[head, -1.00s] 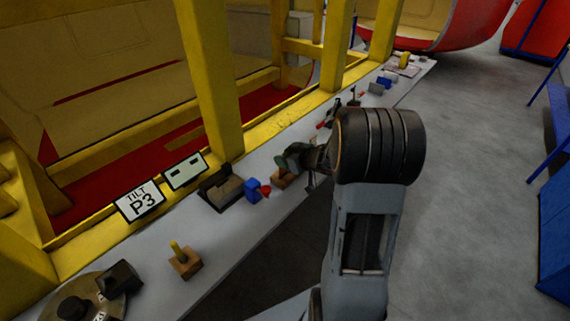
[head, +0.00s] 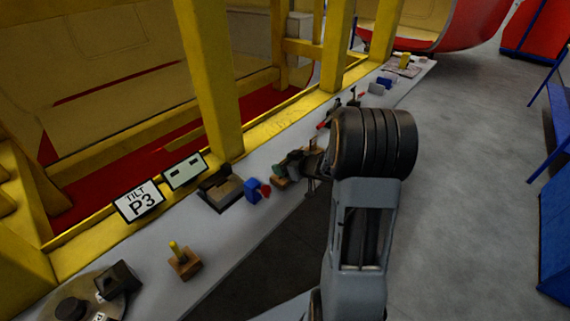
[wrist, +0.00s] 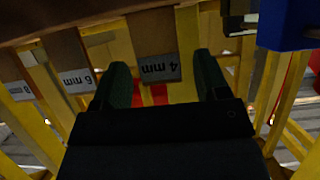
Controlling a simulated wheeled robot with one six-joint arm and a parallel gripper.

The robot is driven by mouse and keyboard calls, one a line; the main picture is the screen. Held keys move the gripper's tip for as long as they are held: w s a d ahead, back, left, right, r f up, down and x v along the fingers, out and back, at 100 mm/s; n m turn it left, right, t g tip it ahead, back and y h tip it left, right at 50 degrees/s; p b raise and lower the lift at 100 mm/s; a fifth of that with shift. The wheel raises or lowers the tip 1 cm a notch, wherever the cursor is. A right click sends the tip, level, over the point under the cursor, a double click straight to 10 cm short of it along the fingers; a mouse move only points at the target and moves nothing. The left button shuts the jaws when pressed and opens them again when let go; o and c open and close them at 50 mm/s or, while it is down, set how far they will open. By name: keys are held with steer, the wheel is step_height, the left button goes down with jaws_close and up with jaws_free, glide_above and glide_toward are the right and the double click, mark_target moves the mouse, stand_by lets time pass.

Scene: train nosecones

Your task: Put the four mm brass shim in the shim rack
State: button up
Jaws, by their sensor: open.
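The shim rack shows in the wrist view as a brown wooden rack (wrist: 65,50) with grey labels, upside down, reading 8, 6 mm and 4 mm. My gripper (wrist: 162,76) is open, its two dark green fingers on either side of the 4 mm label (wrist: 160,68). I cannot tell whether they touch anything. In the head view my gripper (head: 289,168) is low over the bench by a small wooden piece (head: 279,182), partly hidden by my arm. I cannot single out the brass shim from the yellow strips and frame behind the fingers.
A blue block with a red knob (head: 254,189), a dark block (head: 220,189) and a wooden block with a yellow peg (head: 184,262) stand along the narrow grey bench (head: 232,240). Yellow posts (head: 208,80) rise behind it. In the wrist view a blue thing (wrist: 290,22) is close at upper right.

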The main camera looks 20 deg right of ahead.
steer(key=shift+r, duration=0.25)
steer(key=p+v, duration=0.1)
steer(key=v, duration=1)
step_height(320, 180, up, 8)
steer(key=m+g+h, duration=0.1)
steer(key=m+h, duration=0.4)
steer(key=h, duration=0.4)
steer(key=s+a+f+g+y, duration=0.2)
steer(key=s+a+g, duration=0.4)
steer(key=s+a, duration=0.7)
steer(key=shift+a+y, duration=0.85)
steer(key=shift+y, duration=0.05)
